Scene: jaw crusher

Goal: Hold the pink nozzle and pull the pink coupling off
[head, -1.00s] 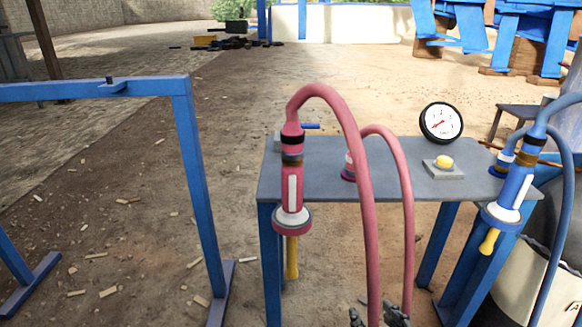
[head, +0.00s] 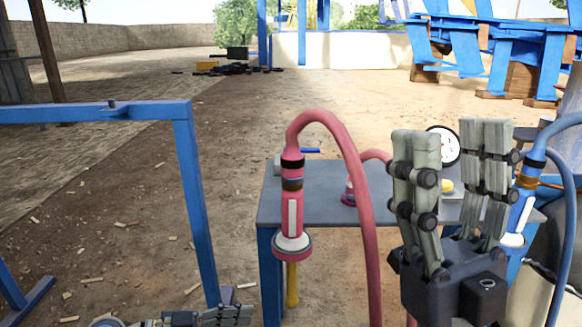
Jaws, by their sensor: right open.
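The pink nozzle (head: 292,213) hangs upright at the table's left front corner, with a pink hose (head: 327,118) arching from its top. A pink ring (head: 292,246), apparently the coupling, sits around its lower end below a white collar. My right gripper (head: 451,135) is open and empty, fingers pointing up, to the right of the nozzle and apart from it. It hides part of the table, the gauge and the second hose. My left gripper (head: 225,316) shows only partly at the bottom edge, below and left of the nozzle; its jaw opening is unclear.
The grey table (head: 410,207) carries a second pink fitting (head: 348,193), a gauge (head: 446,146) and a yellow button (head: 446,186). A blue nozzle (head: 520,215) with a blue hose is at the right.

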